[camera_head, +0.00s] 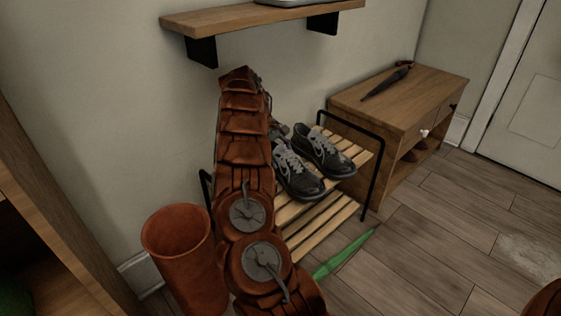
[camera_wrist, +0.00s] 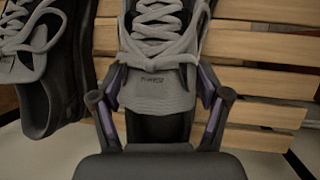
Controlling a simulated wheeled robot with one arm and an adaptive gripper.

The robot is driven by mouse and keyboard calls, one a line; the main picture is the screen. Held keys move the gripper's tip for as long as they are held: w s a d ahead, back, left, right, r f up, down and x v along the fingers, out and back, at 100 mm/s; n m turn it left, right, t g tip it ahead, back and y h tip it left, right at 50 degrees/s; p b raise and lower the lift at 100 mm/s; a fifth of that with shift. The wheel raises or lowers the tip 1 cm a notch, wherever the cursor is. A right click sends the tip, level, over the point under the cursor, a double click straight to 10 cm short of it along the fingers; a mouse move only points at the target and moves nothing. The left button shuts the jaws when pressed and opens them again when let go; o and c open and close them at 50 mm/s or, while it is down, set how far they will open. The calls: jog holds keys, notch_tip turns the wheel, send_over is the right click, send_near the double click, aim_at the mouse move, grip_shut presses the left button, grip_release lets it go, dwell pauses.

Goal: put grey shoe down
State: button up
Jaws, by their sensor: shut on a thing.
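The grey shoe, with grey laces and a dark body, is between my gripper's fingers in the wrist view (camera_wrist: 157,48). My gripper (camera_wrist: 161,90) is shut on it around the tongue and ankle opening. In the head view this appears to be the left shoe (camera_head: 297,178) of two, over the slatted wooden rack (camera_head: 312,222). My gripper is mostly hidden behind my arm there. Whether the sole touches the slats is not clear.
A second, similar shoe (camera_head: 325,151) stands close beside it on the rack. The rack has a black side frame. A wooden cabinet (camera_head: 400,98) with a dark umbrella-like object (camera_head: 387,82) stands right. A wall shelf (camera_head: 258,20) hangs above. A green pointed object (camera_head: 345,254) is near the floor.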

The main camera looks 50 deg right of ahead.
aim_at(274, 143)
jog(key=shift+f, duration=0.45)
jog(key=o, duration=1.5)
jog(key=shift+r, duration=0.15)
jog(key=p+v, duration=0.2)
jog(key=v, duration=0.3)
jog(key=shift+w+r+p, duration=0.2)
jog(key=shift+r+p, duration=0.2)
jog(key=shift+v, duration=0.75)
jog(key=shift+a, duration=0.1)
